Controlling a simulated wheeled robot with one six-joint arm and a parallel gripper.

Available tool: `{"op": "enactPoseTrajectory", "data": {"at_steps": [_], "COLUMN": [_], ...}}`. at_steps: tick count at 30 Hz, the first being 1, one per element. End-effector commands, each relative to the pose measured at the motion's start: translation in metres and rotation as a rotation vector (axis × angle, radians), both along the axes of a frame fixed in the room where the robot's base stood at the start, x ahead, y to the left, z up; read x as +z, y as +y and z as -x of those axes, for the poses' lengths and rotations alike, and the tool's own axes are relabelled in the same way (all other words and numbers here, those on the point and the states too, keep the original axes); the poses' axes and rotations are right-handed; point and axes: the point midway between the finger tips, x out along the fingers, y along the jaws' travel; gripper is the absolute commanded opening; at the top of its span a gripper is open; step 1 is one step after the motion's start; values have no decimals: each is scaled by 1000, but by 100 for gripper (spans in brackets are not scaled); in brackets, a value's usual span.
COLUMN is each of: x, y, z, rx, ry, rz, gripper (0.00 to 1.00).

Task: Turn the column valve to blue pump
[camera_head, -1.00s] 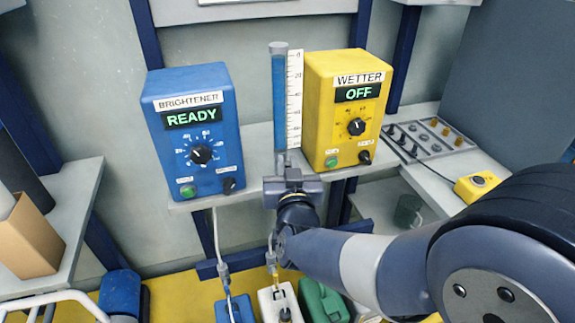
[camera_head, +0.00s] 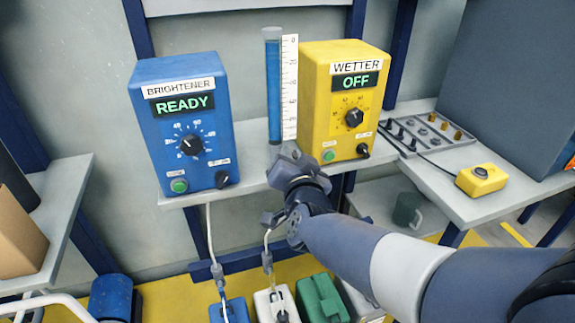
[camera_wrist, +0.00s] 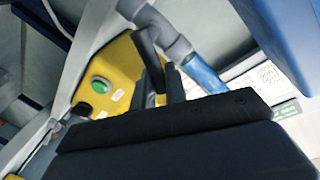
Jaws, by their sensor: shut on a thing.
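The column is a clear tube of blue liquid (camera_head: 273,92) beside a white scale, between the blue BRIGHTENER pump (camera_head: 184,125) and the yellow WETTER pump (camera_head: 318,105). BRIGHTENER's display reads READY; WETTER's reads OFF. My gripper (camera_head: 284,160) is at the column's foot, rolled at a slant, and mostly hides the valve in the head view. In the wrist view, the grey valve body (camera_wrist: 172,42) joins the blue tube (camera_wrist: 204,75). My gripper's dark fingers (camera_wrist: 157,85) are shut on the valve's dark handle; the exact contact is partly hidden.
A grey shelf (camera_head: 240,140) carries both pumps. Blue, white and green jugs (camera_head: 318,298) stand below, with hoses hanging down to them. A side bench at right holds a tray of small parts (camera_head: 428,132) and a yellow button box (camera_head: 481,180).

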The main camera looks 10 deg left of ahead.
Motion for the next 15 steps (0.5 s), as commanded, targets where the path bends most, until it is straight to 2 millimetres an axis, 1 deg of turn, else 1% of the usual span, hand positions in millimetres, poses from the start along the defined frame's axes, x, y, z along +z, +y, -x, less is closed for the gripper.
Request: {"op": "enactPoseTrajectory", "data": {"at_steps": [1,9,15], "x": [-5,-12,-16], "y": [-3,-9,-12], "z": [-1,-5,-7], "rx": [-3,-1,-1], "ry": [20,147,221], "rz": [-39,-243,-361], "gripper": [0,0,0]}}
